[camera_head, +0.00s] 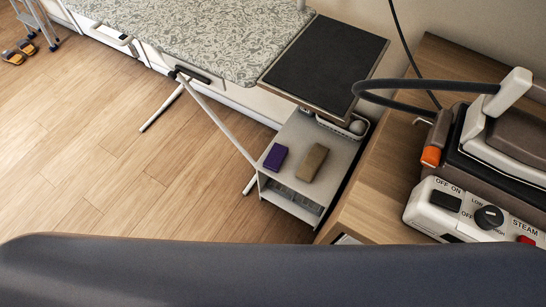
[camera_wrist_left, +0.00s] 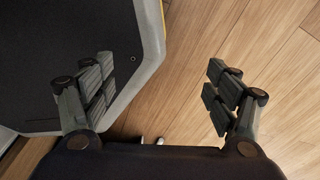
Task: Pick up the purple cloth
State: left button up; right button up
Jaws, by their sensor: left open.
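In the head view a small purple cloth (camera_head: 275,157), folded into a flat block, lies on a light grey shelf (camera_head: 318,143) below the ironing board. A tan-brown block-shaped item (camera_head: 312,163) lies just to its right, with a narrow gap between them. My left gripper (camera_wrist_left: 158,88) shows only in the left wrist view. Its fingers are spread wide and nothing is between them. It is away from the cloth, with wood floor and a dark, grey-edged surface behind it. My right gripper is in neither view.
A patterned ironing board (camera_head: 205,32) with a dark plate (camera_head: 327,62) overhangs the shelf's far side. A slanted white leg (camera_head: 216,118) stands left of the shelf. A steam iron station (camera_head: 478,215) sits on a wooden cabinet (camera_head: 380,205) at right. Open floor (camera_head: 120,175) lies left.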

aim_at(278, 155)
jog(key=z, duration=1.25)
jog(key=k+j+z, duration=0.15)
jog(key=k+j, duration=0.15)
jog(key=k, duration=0.15)
jog(key=k+j+z, duration=0.1)
jog(key=k, duration=0.35)
jog(key=k+j+z, duration=0.15)
jog(key=k+j, duration=0.15)
jog(key=k, duration=0.2)
